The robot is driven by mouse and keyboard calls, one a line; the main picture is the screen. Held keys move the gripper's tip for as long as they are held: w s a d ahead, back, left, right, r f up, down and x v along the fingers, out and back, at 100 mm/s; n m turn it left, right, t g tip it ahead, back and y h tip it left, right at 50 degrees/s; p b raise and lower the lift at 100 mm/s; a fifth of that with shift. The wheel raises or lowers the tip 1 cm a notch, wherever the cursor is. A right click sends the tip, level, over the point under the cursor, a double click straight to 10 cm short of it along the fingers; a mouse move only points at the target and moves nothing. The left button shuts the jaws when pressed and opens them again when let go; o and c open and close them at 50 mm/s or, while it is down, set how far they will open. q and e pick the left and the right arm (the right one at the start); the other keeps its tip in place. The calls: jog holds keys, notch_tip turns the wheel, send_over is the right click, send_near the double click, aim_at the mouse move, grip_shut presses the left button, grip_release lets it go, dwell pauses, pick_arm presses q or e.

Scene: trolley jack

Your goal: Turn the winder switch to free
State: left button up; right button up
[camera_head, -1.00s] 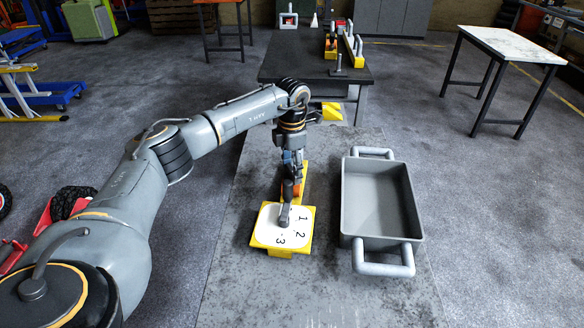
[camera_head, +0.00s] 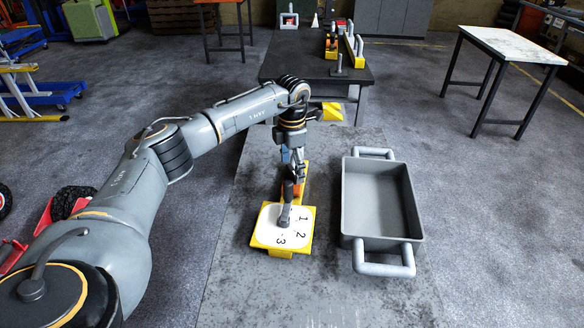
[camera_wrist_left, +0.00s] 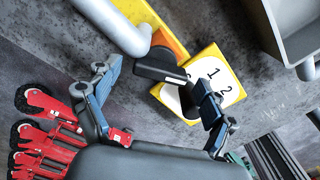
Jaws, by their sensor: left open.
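The winder switch is a dark grey lever (camera_head: 286,211) on a white plate (camera_head: 266,233) with a yellow frame and the numbers 1, 2 and 3. The lever points away from me, toward the yellow and orange part behind the plate. In the wrist view the lever (camera_wrist_left: 160,69) lies in front of the spread fingers, and the plate (camera_wrist_left: 227,77) is partly hidden by the right-hand finger. My left gripper (camera_head: 294,176) is open above the lever's far end; its fingers also show in the wrist view (camera_wrist_left: 158,84). I cannot tell whether they touch the lever. My right gripper is not in view.
A grey tray (camera_head: 348,205) with two tubular handles stands right of the switch on the grey work surface (camera_head: 310,300). A dark table (camera_head: 300,66) with yellow items stands behind. A grey bar (camera_wrist_left: 112,25) runs close by the fingers in the wrist view.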

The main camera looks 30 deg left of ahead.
aim_at(292, 170)
pick_arm(q)
notch_tip(292, 170, up, 12)
jog(key=shift+f, duration=0.25)
